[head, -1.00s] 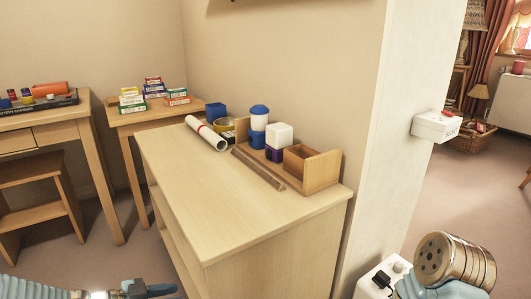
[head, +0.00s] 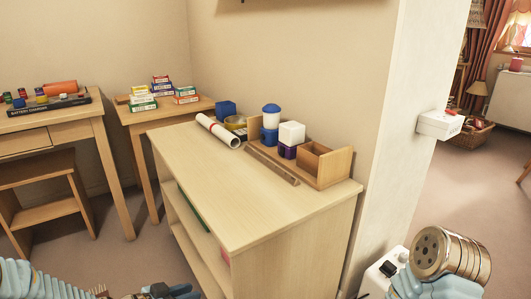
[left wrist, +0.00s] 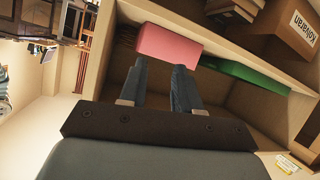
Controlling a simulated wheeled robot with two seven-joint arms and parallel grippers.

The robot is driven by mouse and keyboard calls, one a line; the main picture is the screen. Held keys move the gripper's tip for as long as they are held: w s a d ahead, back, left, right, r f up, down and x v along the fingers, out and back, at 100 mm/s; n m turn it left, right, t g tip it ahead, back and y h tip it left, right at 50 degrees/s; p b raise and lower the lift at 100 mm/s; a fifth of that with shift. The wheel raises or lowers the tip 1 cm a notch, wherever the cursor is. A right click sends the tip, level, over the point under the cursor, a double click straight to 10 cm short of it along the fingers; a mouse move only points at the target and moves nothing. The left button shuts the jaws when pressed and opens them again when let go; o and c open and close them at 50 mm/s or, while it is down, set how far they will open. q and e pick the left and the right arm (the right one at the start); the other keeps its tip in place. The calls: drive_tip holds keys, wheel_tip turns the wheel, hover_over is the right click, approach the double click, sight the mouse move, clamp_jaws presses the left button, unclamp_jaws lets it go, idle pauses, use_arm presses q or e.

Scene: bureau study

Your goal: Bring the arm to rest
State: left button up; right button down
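My left gripper (head: 180,291) is at the bottom edge of the head view, in front of the low shelf unit (head: 240,205), and is partly cut off. In the left wrist view its two fingers (left wrist: 162,68) are apart with nothing between them. A pink block (left wrist: 168,44) lies on a shelf just beyond the fingertips; I cannot tell whether they touch it. My right arm shows at the lower right of the head view, but its gripper is not visible.
A green thing (left wrist: 244,75) lies on the shelf beside the pink block. A cardboard box (left wrist: 285,28) is in the shelf unit. A wooden stool (head: 42,195) stands at the left.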

use_arm(q)
drive_tip(key=s+d+f+n+g+y+p, duration=0.2)
drive_tip(key=s+d+f+n+g+p, duration=0.1)
drive_tip(key=s+f, duration=0.3)
drive_tip(key=s+d+f+n+g+y+p, duration=0.3)
drive_tip(key=s+d+f+n+g, duration=0.1)
drive_tip(key=s, duration=0.5)
wheel_tip(320, 180, down, 4)
drive_tip(key=shift+s+d+r+n+g, duration=0.2)
drive_tip(key=shift+s+d+n+g, duration=0.2)
drive_tip(key=shift+d+n, duration=0.55)
